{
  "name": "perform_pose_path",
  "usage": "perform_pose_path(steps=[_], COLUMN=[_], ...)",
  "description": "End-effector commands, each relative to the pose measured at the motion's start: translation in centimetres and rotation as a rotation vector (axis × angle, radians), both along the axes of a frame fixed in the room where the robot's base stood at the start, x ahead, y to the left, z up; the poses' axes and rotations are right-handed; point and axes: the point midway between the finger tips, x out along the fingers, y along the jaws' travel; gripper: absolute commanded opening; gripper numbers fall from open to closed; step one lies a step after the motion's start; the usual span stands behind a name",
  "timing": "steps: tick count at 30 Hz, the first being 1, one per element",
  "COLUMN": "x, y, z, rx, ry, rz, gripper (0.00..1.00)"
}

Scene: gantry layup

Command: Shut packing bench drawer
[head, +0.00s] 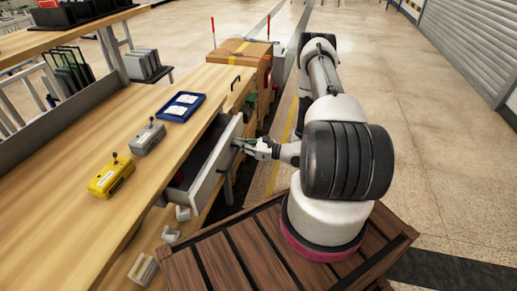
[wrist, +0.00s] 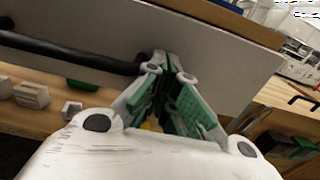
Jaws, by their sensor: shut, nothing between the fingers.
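The packing bench drawer (head: 215,165) stands pulled out from the wooden packing bench (head: 150,115), with its dark inside showing. Its pale front panel also fills the upper part of the wrist view (wrist: 215,55). A black bar handle (wrist: 75,55) runs along the panel in the wrist view. My gripper (head: 240,146) is at the drawer's front in the head view. In the wrist view my gripper (wrist: 168,62) has its green-padded fingertips together, close to the panel by the handle's end. I cannot tell whether they touch it. Nothing shows between the fingers.
A yellow device (head: 111,177), a grey device (head: 147,138) and a blue tray (head: 181,106) lie on the bench top. A cardboard box (head: 240,50) stands beyond the bench. Small grey blocks (head: 143,268) lie below the drawer. The floor at right is clear.

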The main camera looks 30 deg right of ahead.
Motion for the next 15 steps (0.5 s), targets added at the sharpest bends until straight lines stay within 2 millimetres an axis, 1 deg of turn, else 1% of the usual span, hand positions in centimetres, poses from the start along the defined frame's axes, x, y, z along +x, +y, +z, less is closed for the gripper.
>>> perform_pose_path(steps=[1, 6, 9, 15], x=[1.0, 3.8, 5.1, 7.0], y=[1.1, 3.9, 5.2, 7.0], z=[0.0, 0.0, 0.0, 0.0], rx=[-0.001, -0.001, -0.001, -0.001], ry=[-0.001, -0.002, -0.001, -0.001], rz=[0.005, 0.004, 0.003, 0.001], gripper=[0.0, 0.0, 0.0, 0.0])
